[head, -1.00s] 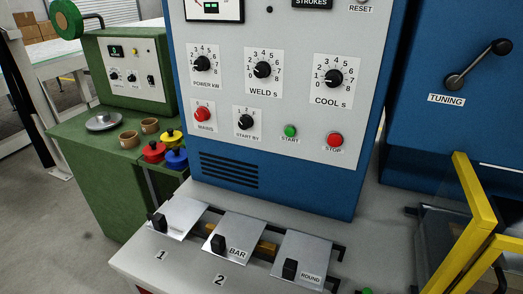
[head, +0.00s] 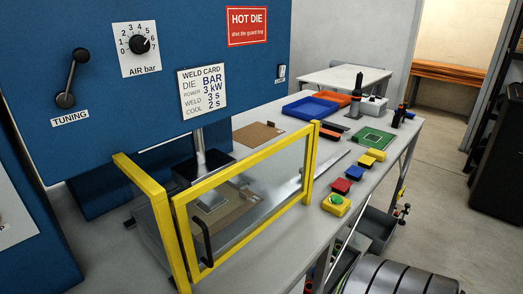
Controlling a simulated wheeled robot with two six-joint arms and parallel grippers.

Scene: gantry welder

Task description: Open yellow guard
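The yellow guard (head: 248,163) is a yellow-framed panel with a see-through middle. It stands upright in front of the press head (head: 205,170) and looks shut. A black upright handle (head: 203,241) is on its lower left, near a yellow side post (head: 165,235). Through the panel I see a brown plate (head: 222,210) on the bench under the press. Neither of my grippers is in view.
A blue cabinet (head: 95,105) with a tuning crank (head: 70,78) rises behind the guard. Right of the guard on the bench (head: 300,235) are a yellow box with a green button (head: 337,203), red and blue blocks, and a green board (head: 372,137). A large grey cylinder (head: 400,278) stands at the lower right.

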